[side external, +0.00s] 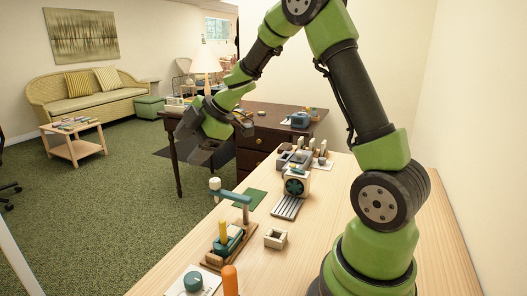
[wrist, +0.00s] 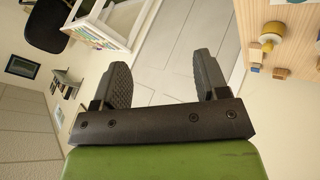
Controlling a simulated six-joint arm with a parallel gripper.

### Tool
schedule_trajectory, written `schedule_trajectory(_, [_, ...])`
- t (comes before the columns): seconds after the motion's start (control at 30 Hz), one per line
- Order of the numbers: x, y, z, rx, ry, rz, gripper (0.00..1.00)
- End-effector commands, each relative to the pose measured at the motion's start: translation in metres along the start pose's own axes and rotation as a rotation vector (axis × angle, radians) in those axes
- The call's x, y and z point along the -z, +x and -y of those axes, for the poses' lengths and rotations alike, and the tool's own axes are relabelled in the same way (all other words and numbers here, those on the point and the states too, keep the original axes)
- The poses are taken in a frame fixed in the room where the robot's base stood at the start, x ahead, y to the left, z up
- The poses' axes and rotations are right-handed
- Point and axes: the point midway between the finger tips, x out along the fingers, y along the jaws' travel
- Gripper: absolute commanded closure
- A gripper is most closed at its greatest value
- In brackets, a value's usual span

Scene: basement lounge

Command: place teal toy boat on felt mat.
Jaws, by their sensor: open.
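A teal block-like object with a yellow upright cylinder (side external: 226,242), which looks like the toy boat, sits on a brown wooden base near the front of the table in the side view. My gripper (side external: 202,152) is raised left of the table, apart from both. In the wrist view my gripper (wrist: 163,76) is open, with nothing between its fingers.
A slatted grey rack (side external: 285,207), a cream box with a dark round face (side external: 296,182) and a small hollow cream block (side external: 275,238) stand right of the mat. An orange peg (side external: 230,280) and a teal knob (side external: 194,281) are at the front. A dark desk (side external: 270,118) stands behind.

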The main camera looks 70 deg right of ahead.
Motion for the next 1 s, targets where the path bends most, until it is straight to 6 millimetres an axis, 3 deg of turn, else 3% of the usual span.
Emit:
schedule_trajectory(0.03, [0.021, -0.024, -0.019, -0.153, 0.072, 0.005, 0.32])
schedule_trajectory(0.1, [0.037, -0.058, -0.037, -0.342, 0.218, 0.024, 0.32])
schedule_trajectory(0.2, [0.047, -0.107, -0.037, -0.532, 0.467, 0.055, 0.32])
schedule_trajectory(0.27, [0.048, -0.132, -0.023, -0.593, 0.636, 0.072, 0.32])
schedule_trajectory(0.4, [0.048, -0.168, 0.042, -0.559, 1.041, 0.099, 0.32])
schedule_trajectory(0.6, [0.069, -0.181, 0.141, -0.246, 1.421, 0.084, 0.32])
schedule_trajectory(0.7, [0.08, -0.184, 0.168, -0.118, 1.5, 0.07, 0.3])
schedule_trajectory(0.8, [0.085, -0.185, 0.18, -0.055, 1.534, 0.065, 0.28])
schedule_trajectory(1.0, [0.086, -0.185, 0.182, -0.045, 1.539, 0.065, 0.28])
